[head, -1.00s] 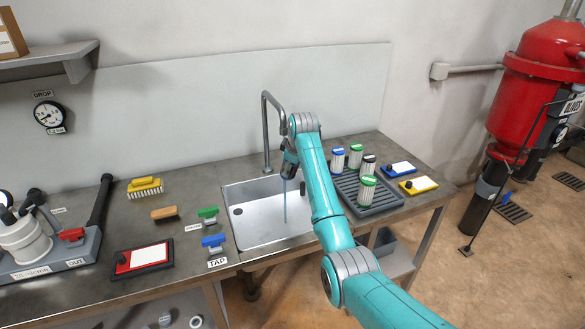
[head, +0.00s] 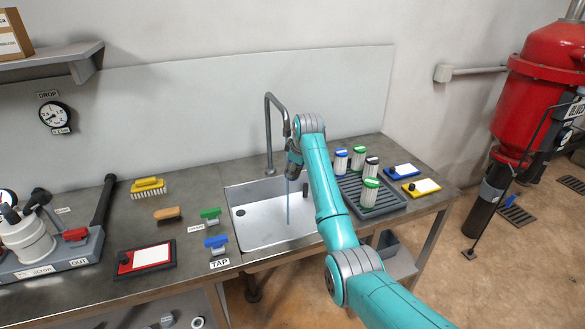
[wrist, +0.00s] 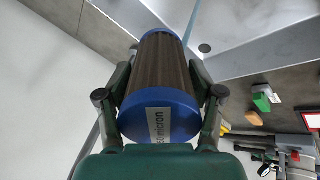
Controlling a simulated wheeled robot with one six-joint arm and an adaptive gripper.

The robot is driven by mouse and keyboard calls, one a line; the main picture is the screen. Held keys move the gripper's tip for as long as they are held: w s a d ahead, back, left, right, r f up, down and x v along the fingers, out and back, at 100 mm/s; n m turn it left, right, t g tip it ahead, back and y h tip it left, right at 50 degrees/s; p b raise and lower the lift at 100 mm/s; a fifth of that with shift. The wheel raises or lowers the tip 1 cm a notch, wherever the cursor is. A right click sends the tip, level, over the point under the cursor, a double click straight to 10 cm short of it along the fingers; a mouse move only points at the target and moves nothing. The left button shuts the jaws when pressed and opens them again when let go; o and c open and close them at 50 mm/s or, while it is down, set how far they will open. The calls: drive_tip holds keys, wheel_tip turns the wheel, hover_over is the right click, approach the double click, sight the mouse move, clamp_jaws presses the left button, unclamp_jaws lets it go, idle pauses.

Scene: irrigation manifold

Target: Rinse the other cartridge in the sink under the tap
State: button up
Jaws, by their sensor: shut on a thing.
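My gripper (wrist: 160,98) is shut on a cartridge (wrist: 160,68) with blue end caps, dark brown pleats and a label reading "micron". In the head view my gripper (head: 293,162) is over the sink (head: 262,222), close to the tap spout (head: 268,135), and the held cartridge is mostly hidden by my arm. A thin bluish stream of water (head: 288,208) falls into the basin below. I cannot tell whether it wets the cartridge. The blue tap handle (head: 216,242) is on the counter by the TAP label.
A grey ribbed rack (head: 378,208) right of the sink holds several white cartridges with blue, green and black caps. Blue (head: 401,171) and yellow (head: 421,188) trays lie beyond it. A yellow brush (head: 148,187), wooden brush (head: 167,214) and red tray (head: 146,259) are on the left counter.

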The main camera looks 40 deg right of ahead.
drive_tip(key=shift+d, duration=0.25)
drive_tip(key=shift+a, duration=0.2)
drive_tip(key=shift+w+a, duration=0.1)
drive_tip(key=shift+a, duration=0.25)
drive_tip(key=shift+d, duration=0.15)
drive_tip(key=shift+d, duration=0.4)
idle(0.3)
drive_tip(key=shift+a, duration=0.15)
drive_tip(key=shift+a, duration=0.4)
